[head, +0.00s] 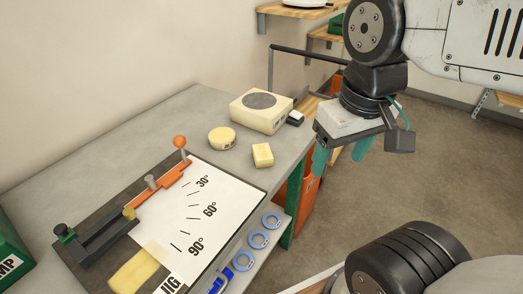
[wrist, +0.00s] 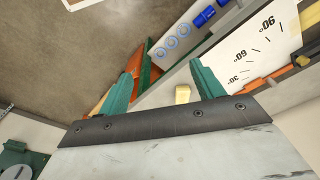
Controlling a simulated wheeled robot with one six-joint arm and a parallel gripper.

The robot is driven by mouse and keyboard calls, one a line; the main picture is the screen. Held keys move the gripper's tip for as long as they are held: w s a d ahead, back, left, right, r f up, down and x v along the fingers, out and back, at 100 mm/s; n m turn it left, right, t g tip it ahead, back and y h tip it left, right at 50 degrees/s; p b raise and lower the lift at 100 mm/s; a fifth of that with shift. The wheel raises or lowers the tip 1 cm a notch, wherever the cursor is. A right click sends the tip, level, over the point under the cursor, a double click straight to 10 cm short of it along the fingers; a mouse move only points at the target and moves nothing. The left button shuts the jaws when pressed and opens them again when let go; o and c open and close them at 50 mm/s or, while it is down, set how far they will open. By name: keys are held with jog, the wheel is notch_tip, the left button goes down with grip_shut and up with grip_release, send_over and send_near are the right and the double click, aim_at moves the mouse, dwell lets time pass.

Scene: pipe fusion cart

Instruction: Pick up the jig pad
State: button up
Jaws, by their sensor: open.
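Several pale yellow pieces lie on the grey bench, and I cannot tell for certain which is the jig pad. A small yellow block (head: 263,155) lies near the bench's right edge, with a round yellow piece (head: 222,139) behind it. A flat yellow pad (head: 134,271) lies on the jig board (head: 225,186) at the front left. My gripper (head: 341,155) is open and empty, off the right side of the bench. In the wrist view its green fingers (wrist: 160,76) stand apart, and a yellow piece (wrist: 182,94) shows between them, nearer the right finger.
A cream box with a grey disc (head: 262,109) stands at the bench's back edge. The jig board carries an orange arm (head: 160,184) and a dark clamp (head: 100,240). Blue rings (head: 258,239) lie on a lower shelf. Open floor (head: 420,180) lies to the right.

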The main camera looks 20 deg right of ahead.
jog(key=shift+o, duration=0.4)
jog(key=m+g, duration=0.2)
send_over(262, 151)
jog(key=f, duration=1.1)
jog(key=shift+s, duration=0.35)
jog(key=shift+w+f+t, duration=0.1)
jog(key=shift+f+t, duration=0.05)
jog(key=shift+t, duration=0.15)
jog(key=f, duration=0.7)
jog(key=shift+w+d+f, duration=0.1)
jog(key=shift+w+f, duration=0.05)
jog(key=shift+w, duration=0.15)
jog(key=c, duration=1.1)
jog(key=shift+c, duration=0.2)
